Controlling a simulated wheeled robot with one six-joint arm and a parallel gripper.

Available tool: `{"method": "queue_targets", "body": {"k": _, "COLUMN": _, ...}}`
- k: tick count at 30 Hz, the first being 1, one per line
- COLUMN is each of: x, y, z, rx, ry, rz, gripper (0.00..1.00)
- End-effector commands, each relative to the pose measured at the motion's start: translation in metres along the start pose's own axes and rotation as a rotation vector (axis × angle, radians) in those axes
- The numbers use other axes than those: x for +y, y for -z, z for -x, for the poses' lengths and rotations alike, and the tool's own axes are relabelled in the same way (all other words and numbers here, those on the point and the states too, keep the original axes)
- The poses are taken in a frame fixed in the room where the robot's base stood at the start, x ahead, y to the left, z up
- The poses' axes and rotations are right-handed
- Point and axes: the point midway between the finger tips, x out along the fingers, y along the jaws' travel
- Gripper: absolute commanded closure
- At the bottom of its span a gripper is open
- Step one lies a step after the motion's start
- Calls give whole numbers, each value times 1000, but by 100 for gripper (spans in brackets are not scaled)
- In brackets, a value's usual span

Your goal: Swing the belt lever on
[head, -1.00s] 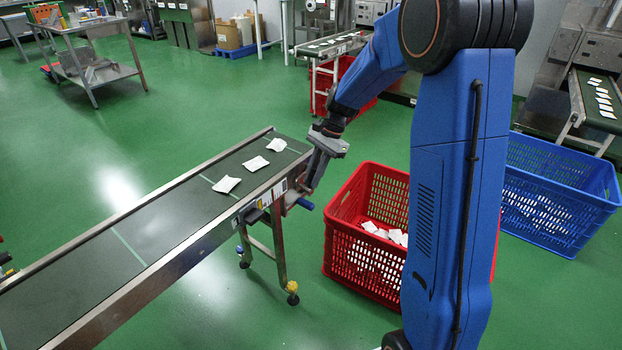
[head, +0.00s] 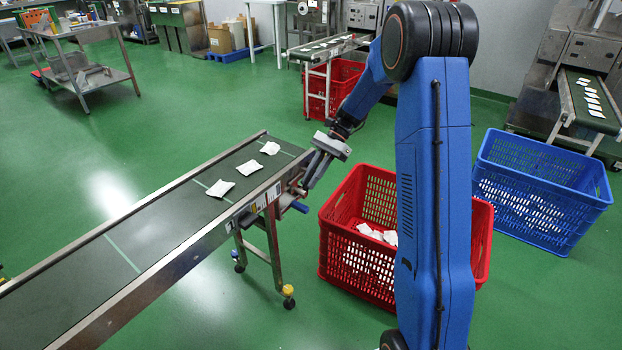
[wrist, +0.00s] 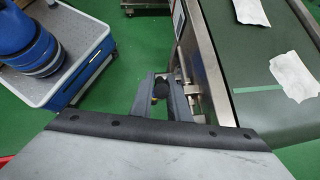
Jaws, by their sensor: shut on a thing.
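The belt lever shows in the wrist view as a dark knob (wrist: 161,84) between my fingers, beside the belt's metal side rail. My gripper (head: 312,172) is shut on it, at the right side of the belt conveyor (head: 150,225) near its far end. In the wrist view, my gripper (wrist: 165,98) hides most of the lever, so its angle cannot be told. Several white teabag packets lie on the green belt, such as one packet (head: 220,188) nearest the middle.
A red crate (head: 350,262) with white packets stands right of the conveyor, close to my arm. A blue crate (head: 545,190) stands farther right. A steel cart (head: 95,75) is at the back left. The green floor left of the conveyor is clear.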

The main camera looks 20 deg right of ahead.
Motion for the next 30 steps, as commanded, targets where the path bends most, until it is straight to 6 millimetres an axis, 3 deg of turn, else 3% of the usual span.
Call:
{"method": "queue_targets", "body": {"k": 6, "x": 0, "y": 1, "z": 0, "rx": 3, "ry": 1, "rz": -1, "gripper": 100}}
{"method": "queue_targets", "body": {"k": 7, "x": 0, "y": 1, "z": 0, "rx": 3, "ry": 1, "rz": -1, "gripper": 77}}
{"method": "queue_targets", "body": {"k": 9, "x": 0, "y": 1, "z": 0, "rx": 3, "ry": 1, "rz": -1, "gripper": 66}}
{"method": "queue_targets", "body": {"k": 20, "x": 0, "y": 0, "z": 4, "rx": 2, "ry": 1, "rz": 0, "gripper": 66}}
{"method": "queue_targets", "body": {"k": 25, "x": -1, "y": 1, "z": 24, "rx": 3, "ry": 3, "rz": 0, "gripper": 66}}
{"method": "queue_targets", "body": {"k": 30, "x": -1, "y": 1, "z": 58, "rx": 4, "ry": 3, "rz": 0, "gripper": 66}}
